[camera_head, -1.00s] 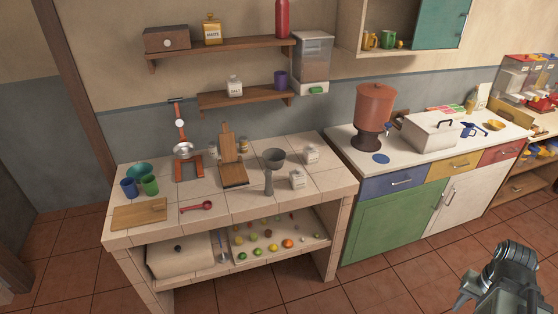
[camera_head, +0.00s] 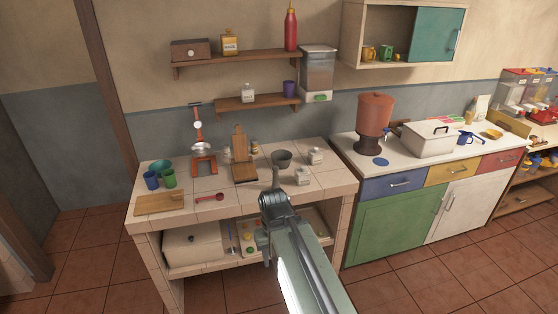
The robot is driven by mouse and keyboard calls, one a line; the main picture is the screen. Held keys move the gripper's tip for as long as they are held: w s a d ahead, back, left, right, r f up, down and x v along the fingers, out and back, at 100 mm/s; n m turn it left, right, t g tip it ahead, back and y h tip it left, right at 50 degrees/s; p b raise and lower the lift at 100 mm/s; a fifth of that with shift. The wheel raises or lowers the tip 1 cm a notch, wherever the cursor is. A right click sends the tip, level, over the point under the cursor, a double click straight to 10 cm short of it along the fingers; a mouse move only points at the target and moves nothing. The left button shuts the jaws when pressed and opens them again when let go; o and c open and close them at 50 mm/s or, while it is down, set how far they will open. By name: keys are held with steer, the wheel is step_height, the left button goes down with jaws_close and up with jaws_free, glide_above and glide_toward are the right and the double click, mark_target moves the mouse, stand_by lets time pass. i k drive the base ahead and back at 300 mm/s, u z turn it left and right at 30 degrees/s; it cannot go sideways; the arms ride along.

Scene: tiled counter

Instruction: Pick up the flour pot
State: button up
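Two small white lidded pots with dark lettering stand upright on the tiled counter (camera_head: 330,180): one further back (camera_head: 316,156), one nearer the front (camera_head: 303,175). Another white labelled jar (camera_head: 248,92) stands on the lower wall shelf. The lettering is too small to tell surely which one is the flour pot. My gripper (camera_head: 276,197) is in front of the counter's front edge, left of and nearer to me than the front pot, and appears apart from it. Its fingertips are seen from behind, so its opening is unclear.
A grey bowl (camera_head: 282,159) and a grey upright tool stand left of the pots. A board stand (camera_head: 243,160), a red scale (camera_head: 202,158), cups and a cutting board (camera_head: 160,202) fill the left side. Tiles right of the pots are clear. A red-brown dispenser (camera_head: 374,115) stands further right.

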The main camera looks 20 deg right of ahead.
mark_target(316, 159)
steer(key=u, duration=0.15)
steer(key=i, duration=1)
steer(key=z, duration=0.05)
